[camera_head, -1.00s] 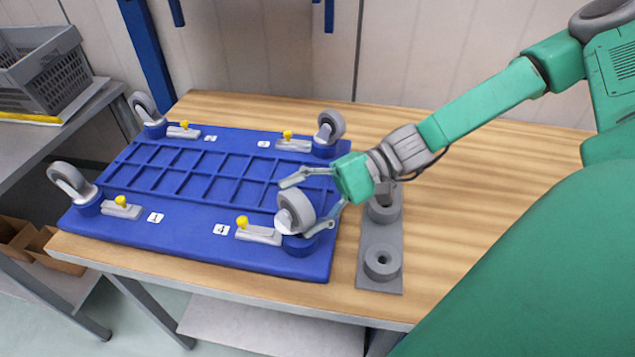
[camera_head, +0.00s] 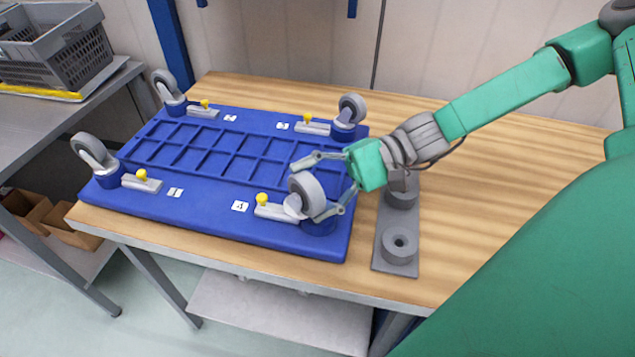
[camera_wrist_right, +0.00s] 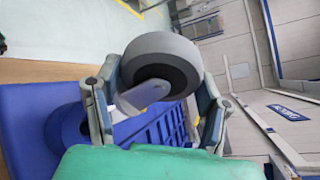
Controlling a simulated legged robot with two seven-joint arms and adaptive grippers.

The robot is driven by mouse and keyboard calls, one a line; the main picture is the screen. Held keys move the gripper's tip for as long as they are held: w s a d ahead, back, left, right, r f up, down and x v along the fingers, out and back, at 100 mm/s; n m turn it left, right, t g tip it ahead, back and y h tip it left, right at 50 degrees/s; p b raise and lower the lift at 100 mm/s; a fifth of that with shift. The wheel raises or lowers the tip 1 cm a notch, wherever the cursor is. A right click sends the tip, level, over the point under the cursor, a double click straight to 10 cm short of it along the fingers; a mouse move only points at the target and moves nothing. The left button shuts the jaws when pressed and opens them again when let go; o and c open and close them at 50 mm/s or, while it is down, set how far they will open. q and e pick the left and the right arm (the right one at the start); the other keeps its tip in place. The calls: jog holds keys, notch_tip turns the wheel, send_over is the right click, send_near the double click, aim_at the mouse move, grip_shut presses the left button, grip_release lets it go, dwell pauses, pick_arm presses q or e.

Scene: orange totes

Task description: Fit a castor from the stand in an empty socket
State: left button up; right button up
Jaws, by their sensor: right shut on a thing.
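My right gripper (camera_head: 328,184) is shut on a grey castor (camera_head: 308,192) at the near right corner of the blue board, by label 4. The castor's wheel (camera_wrist_right: 160,62) is between the two fingers in the wrist view, its fork slanting to the lower left. The blue socket (camera_head: 319,227) is just below the castor; I cannot tell whether the stem is in it. The other three corners hold castors (camera_head: 92,150) (camera_head: 168,86) (camera_head: 352,109). The grey stand (camera_head: 395,262) has an empty front holder (camera_head: 399,244); its rear holder (camera_head: 400,198) is partly hidden by my gripper. My left gripper is out of view.
The blue board (camera_head: 215,222) lies on the wooden table (camera_head: 480,180), with yellow-knobbed grey latches (camera_head: 275,208) beside its corners. The table is clear right of the stand. A grey crate (camera_head: 60,48) stands on a side table at the left.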

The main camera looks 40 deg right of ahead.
jog(key=shift+d+f, duration=0.15)
jog(key=d, duration=0.1)
jog(key=d+f, duration=0.1)
jog(key=d, duration=0.1)
jog(key=d+b, duration=0.1)
jog(key=shift+d+f, duration=0.25)
jog(key=shift+f, duration=0.3)
jog(key=x, duration=0.1)
jog(key=b+x, duration=0.1)
jog(key=shift+s+a, duration=0.25)
jog(key=shift+a, duration=0.45)
jog(key=shift+f+b, duration=0.1)
jog(key=shift+b, duration=0.2)
jog(key=shift+w+d+f, duration=0.1)
jog(key=shift+d+f, duration=0.05)
jog(key=shift+d, duration=0.05)
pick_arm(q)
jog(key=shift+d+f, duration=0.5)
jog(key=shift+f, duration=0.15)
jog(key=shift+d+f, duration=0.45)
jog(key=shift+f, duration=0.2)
pick_arm(e)
jog(key=shift+d+f, duration=0.15)
jog(key=shift+d, duration=0.35)
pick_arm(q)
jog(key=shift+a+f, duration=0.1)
pick_arm(e)
jog(key=shift+a, duration=0.15)
